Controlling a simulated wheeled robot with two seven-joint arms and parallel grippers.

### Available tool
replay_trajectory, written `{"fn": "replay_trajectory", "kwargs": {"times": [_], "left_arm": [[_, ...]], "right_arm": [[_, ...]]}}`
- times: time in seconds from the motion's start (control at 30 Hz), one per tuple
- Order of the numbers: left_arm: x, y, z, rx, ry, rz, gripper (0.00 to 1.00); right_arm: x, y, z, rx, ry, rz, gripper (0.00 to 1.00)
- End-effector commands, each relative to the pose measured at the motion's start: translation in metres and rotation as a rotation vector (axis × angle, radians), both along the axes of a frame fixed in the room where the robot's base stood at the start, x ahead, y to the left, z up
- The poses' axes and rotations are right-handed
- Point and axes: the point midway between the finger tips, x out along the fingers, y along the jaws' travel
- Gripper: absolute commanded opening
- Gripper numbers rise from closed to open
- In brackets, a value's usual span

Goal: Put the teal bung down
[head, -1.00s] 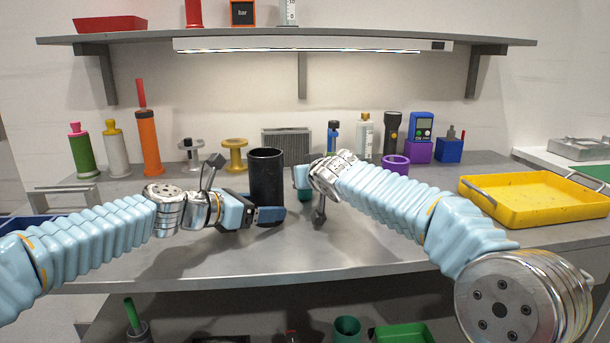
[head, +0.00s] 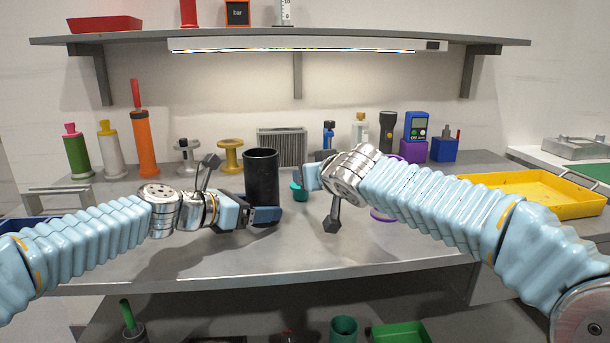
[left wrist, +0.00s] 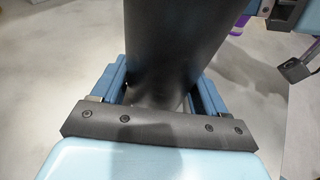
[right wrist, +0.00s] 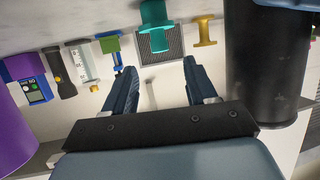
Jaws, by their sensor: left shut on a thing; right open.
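The teal bung (head: 298,192) stands on the bench just right of the black cylinder (head: 262,177), partly hidden by my right gripper in the head view. In the right wrist view the bung (right wrist: 154,28) shows clear of my right gripper (right wrist: 157,72), which is open and empty with its fingertips apart from it. My left gripper (head: 250,214) is shut on the lower part of the upright black cylinder, with a finger on each side; it fills the middle of the left wrist view (left wrist: 170,50).
A yellow spool (head: 230,157), a grey spool (head: 188,160) and a grey finned block (head: 282,146) stand behind. A purple ring (head: 382,215) shows below my right arm. A yellow tray (head: 540,192) is at the right. The front of the bench is clear.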

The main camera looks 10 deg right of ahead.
Motion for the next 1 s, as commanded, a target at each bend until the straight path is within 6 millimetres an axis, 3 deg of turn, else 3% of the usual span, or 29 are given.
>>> {"fn": "replay_trajectory", "kwargs": {"times": [0.2, 0.37, 0.7, 0.87, 1.0], "left_arm": [[0.000, 0.000, 0.000, 0.000, 0.000, 0.000, 0.56], [0.000, 0.000, 0.000, 0.000, 0.000, 0.000, 0.56], [0.000, 0.000, 0.000, 0.000, 0.000, 0.000, 0.56], [0.000, 0.000, 0.000, 0.000, 0.000, 0.000, 0.56], [0.000, 0.000, 0.000, 0.000, 0.000, 0.000, 0.56]], "right_arm": [[-0.025, -0.004, 0.010, 0.000, -0.001, 0.001, 0.58], [-0.026, -0.005, 0.009, -0.003, 0.000, -0.001, 0.58], [0.027, 0.005, -0.011, -0.003, 0.002, -0.003, 0.58], [0.038, 0.007, -0.014, -0.003, 0.000, -0.002, 0.58], [0.059, 0.011, -0.021, -0.003, 0.002, -0.003, 0.58]]}}
